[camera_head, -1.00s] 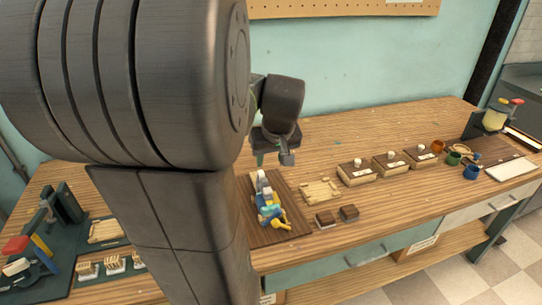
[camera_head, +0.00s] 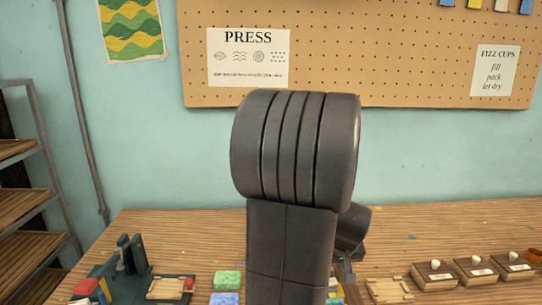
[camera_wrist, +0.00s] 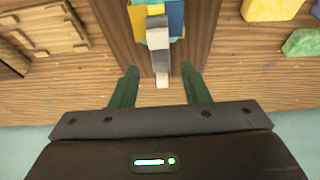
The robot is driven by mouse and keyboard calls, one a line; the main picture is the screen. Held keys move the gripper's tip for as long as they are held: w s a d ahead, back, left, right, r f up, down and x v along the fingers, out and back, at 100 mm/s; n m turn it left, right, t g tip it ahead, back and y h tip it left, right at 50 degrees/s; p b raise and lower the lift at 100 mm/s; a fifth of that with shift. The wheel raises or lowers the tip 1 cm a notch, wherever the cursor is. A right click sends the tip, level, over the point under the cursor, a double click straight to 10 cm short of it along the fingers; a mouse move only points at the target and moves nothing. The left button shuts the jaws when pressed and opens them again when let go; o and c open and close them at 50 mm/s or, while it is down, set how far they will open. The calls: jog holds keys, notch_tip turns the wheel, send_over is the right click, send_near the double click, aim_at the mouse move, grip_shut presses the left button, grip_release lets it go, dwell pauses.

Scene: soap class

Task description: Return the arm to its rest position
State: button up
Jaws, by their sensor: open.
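My arm stands upright in the middle of the head view and hides part of the bench behind it. My gripper (camera_wrist: 158,88) shows in the wrist view, with its two green fingers apart and nothing held between them.
On the wooden bench (camera_head: 190,238), a dark green press stand (camera_head: 130,262) is at left, with green (camera_head: 228,280) and blue (camera_head: 224,299) soaps beside my arm. A shelf rack (camera_head: 28,205) stands far left.

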jog(key=shift+x, duration=1.9)
jog(key=shift+w, duration=0.2)
